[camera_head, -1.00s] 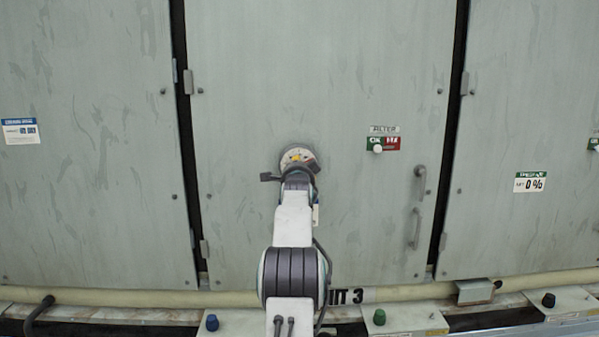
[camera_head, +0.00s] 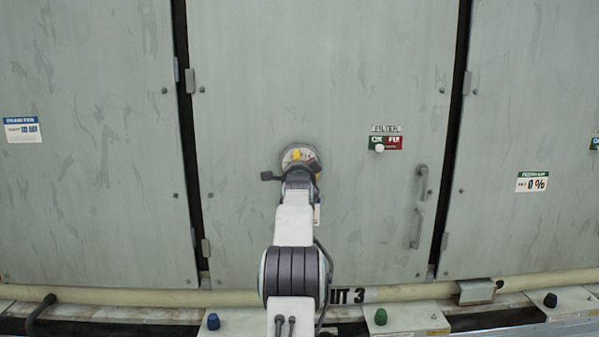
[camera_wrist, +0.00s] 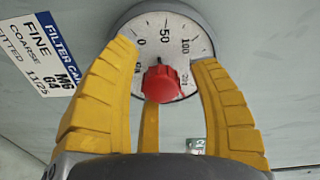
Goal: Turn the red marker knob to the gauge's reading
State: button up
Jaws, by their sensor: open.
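The round gauge (camera_head: 311,156) is on the grey middle door panel, partly hidden behind my arm in the head view. In the wrist view its white dial (camera_wrist: 184,42) shows 0, 50 and 100 on a scale, inside a grey rim. The red marker knob (camera_wrist: 161,84) sits at the lower middle of the dial. A dark pointer seems to rise above the knob, but its reading is too small to tell. My gripper (camera_wrist: 167,55) is open, with yellow fingers to the left and right of the knob and a third below it. No finger clearly touches the knob.
A filter label (camera_wrist: 45,50) is left of the gauge in the wrist view. In the head view, a filter switch plate (camera_head: 385,143) and door handles (camera_head: 416,228) are to the right. A pale pipe (camera_head: 420,291) runs along the bottom.

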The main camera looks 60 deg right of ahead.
jog(key=shift+a, duration=0.1)
jog(key=v, duration=1.1)
jog(key=shift+s+a, duration=0.2)
jog(key=shift+a, duration=0.15)
jog(key=shift+o, duration=0.2)
